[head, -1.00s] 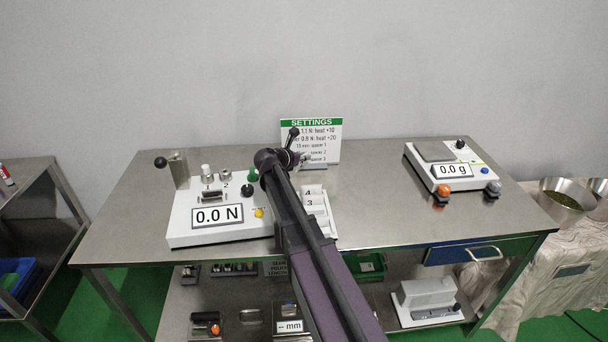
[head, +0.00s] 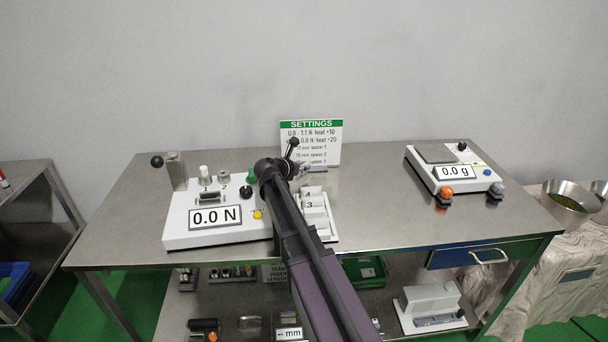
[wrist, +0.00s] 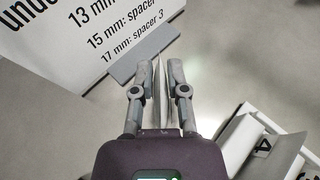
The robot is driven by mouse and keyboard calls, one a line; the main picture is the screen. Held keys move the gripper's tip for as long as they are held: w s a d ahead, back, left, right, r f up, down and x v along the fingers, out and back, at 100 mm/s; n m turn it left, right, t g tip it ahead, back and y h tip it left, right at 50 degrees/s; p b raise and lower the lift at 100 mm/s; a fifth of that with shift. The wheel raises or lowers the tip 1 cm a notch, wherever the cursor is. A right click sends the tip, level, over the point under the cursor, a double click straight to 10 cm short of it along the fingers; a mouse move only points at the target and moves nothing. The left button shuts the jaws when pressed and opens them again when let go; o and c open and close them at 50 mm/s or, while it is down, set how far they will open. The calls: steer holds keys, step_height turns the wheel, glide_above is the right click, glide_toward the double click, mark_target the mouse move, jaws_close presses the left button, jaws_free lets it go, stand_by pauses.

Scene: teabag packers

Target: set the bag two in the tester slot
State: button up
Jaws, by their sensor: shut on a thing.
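My gripper (wrist: 155,82) is shut on a thin, pale, flat bag (wrist: 158,95), which stands edge-on between the two fingers in the wrist view. Its number cannot be read. In the head view my gripper (head: 302,168) is mostly hidden behind my arm, above the bench in front of the settings sign. The tester (head: 182,230) is the white machine on the left of the bench, and its display reads 0.0 N. A metal slot piece (head: 209,197) sits on its top. My gripper is to the right of the tester, apart from it.
A white tray with numbered compartments (head: 326,232) is right of my arm; a 4 shows in the wrist view. The settings sign (head: 311,142) stands behind. A scale (head: 449,172) reading 0.0 g is at right. The bench (head: 375,190) between tray and scale is clear.

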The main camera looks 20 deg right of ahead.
steer(key=shift+f+b, duration=0.5)
steer(key=shift+f, duration=0.3)
steer(key=shift+f, duration=0.2)
steer(key=o, duration=0.6)
steer(key=shift+r, duration=0.1)
steer(key=shift+r, duration=0.1)
steer(key=shift+a+r, duration=0.15)
steer(key=p+v, duration=0.4)
steer(key=v, duration=0.7)
steer(key=shift+s+a+r+p, duration=0.1)
steer(key=shift+s+a+p, duration=0.1)
steer(key=shift+a+p, duration=0.15)
steer(key=shift+d, duration=0.1)
